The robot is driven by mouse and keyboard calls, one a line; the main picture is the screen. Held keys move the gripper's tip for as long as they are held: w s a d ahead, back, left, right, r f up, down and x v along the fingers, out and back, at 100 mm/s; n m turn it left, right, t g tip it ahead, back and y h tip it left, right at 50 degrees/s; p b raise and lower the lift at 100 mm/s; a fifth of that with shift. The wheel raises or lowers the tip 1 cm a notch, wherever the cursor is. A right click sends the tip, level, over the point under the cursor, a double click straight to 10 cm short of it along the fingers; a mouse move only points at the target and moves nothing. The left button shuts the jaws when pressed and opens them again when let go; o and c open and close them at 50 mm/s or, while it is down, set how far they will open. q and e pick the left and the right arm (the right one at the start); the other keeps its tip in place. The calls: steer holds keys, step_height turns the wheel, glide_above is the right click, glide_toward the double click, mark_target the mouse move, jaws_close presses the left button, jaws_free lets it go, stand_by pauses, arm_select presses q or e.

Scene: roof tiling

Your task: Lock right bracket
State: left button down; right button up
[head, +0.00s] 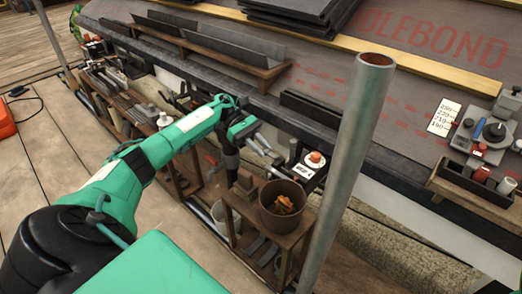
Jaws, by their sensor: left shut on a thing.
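My left gripper (268,153), at the end of the green arm, is over the tool shelf just below the roof's lower edge. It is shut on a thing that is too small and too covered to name. A dark bracket-like piece (308,104) lies on the roof edge, up and to the right of the gripper and apart from it. I cannot tell for sure which part is the right bracket, or whether it is locked. My right gripper is not in view.
A metal pole (347,170) stands just right of the gripper. A rusty bucket (283,205) with orange scraps stands on the wooden shelf below. A small white box (311,165) with a red knob is close by. Dark gutter lengths (210,42) lie on the roof.

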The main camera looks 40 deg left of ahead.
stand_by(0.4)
arm_select(q)
steer(key=c, duration=1.2)
jaws_free()
steer(key=shift+f, duration=0.1)
steer(key=shift+c, duration=0.2)
steer(key=shift+p+v, duration=0.65)
steer(key=shift+v, duration=6.2)
steer(key=shift+s, duration=0.1)
